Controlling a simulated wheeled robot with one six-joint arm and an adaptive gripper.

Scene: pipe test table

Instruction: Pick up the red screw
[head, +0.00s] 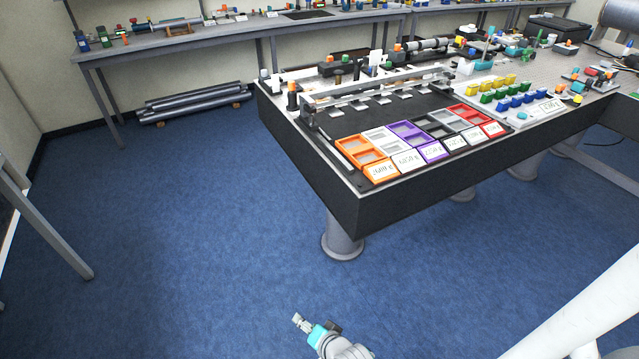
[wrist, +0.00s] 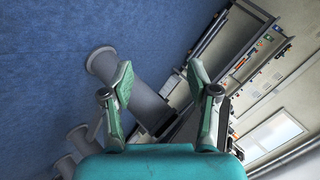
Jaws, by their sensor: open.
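I cannot pick out a red screw for certain in either view; the small parts on the table are too small to tell. A red tray (head: 492,129) stands at the right end of a row of coloured trays on the table. My gripper (head: 299,322) is low in the head view, over the blue floor, well apart from the table's near corner. In the wrist view my gripper (wrist: 161,80) has its two green fingers spread wide with nothing between them.
The dark-sided table (head: 330,190) holds orange (head: 380,171), white and purple trays, and a board with yellow, green and blue pieces (head: 514,96). A grey bench (head: 200,42) runs along the back wall. Dark pipes (head: 195,102) lie on the floor.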

